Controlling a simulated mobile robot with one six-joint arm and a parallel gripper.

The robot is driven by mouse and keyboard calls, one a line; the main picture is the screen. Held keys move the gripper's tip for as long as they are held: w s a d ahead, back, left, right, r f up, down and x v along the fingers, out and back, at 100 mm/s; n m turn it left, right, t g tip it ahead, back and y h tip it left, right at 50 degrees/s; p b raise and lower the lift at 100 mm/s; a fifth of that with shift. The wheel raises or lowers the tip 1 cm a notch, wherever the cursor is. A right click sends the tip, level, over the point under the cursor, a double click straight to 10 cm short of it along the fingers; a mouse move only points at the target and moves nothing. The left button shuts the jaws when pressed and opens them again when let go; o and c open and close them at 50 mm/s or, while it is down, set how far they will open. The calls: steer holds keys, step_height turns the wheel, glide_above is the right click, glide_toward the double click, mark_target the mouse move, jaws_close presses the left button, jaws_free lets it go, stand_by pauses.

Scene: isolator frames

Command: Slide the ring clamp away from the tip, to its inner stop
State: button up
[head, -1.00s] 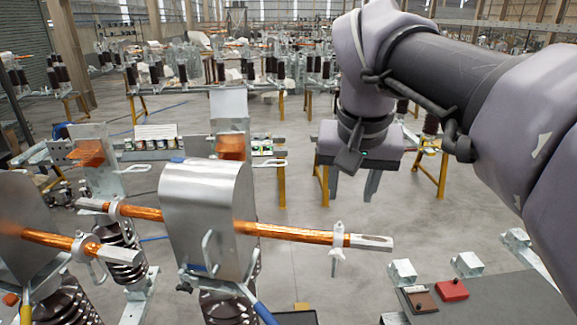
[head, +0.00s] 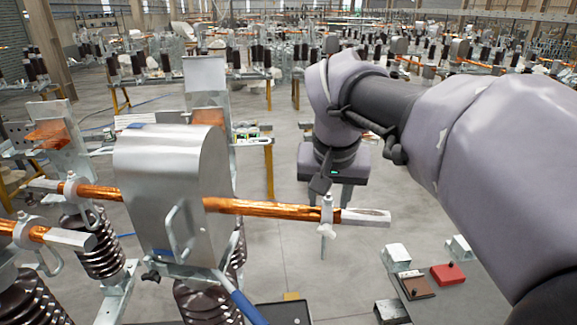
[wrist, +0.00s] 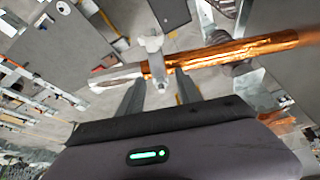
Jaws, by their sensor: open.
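The ring clamp (head: 327,213) is a pale grey metal collar around the copper rod (head: 270,208), near where the copper meets the flat silver tip (head: 366,217). A bolt hangs below it. In the wrist view the clamp (wrist: 153,57) sits on the rod just ahead of my fingers, its stem showing between the fingertips. My gripper (head: 335,200) is open, fingers pointing down. In the wrist view my gripper (wrist: 159,78) has one finger on each side of the stem, with no clear contact. Whether the fingers reach around it I cannot tell.
A curved metal housing (head: 170,190) stands at the rod's left end. Another rod with a clamp (head: 25,229) is at far left. A red block (head: 448,274) and brown block (head: 414,287) lie at lower right. Open floor lies beyond the tip.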

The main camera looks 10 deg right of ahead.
steer(key=shift+s, duration=0.2)
steer(key=shift+w+f, duration=0.1)
steer(key=shift+w, duration=0.2)
steer(key=shift+c, duration=1.1)
steer(key=shift+s, duration=0.1)
jaws_close()
